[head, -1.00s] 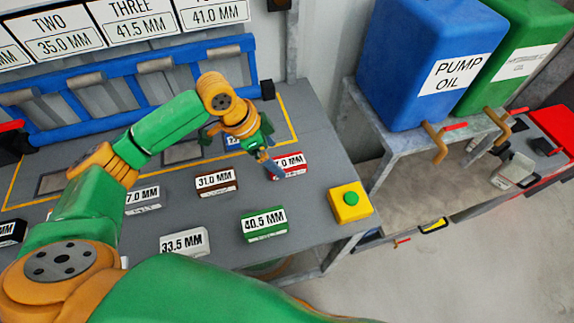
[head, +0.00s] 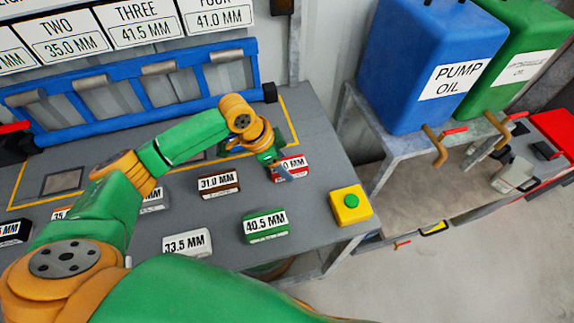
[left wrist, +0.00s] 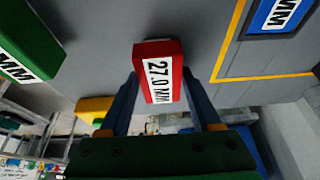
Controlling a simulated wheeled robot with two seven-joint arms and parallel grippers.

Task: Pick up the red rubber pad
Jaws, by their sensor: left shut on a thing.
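The red rubber pad (head: 293,170) is a small red block with a white label on the grey table, toward its right side in the head view. In the left wrist view the red pad (left wrist: 165,58) reads 27.0 MM and sits between the two fingers. My left gripper (head: 280,170) is shut on it; the fingers (left wrist: 160,95) lie along both sides of it. The gripper covers the left part of the pad in the head view. I cannot tell whether the pad is clear of the table. My right gripper is not in view.
Other labelled pads stand nearby: a brown 31.0 MM pad (head: 219,185), a green 40.5 MM pad (head: 265,226) and a white 33.5 MM pad (head: 187,243). A yellow box with a green button (head: 350,205) stands at the table's right corner. A blue rack (head: 130,95) lines the back.

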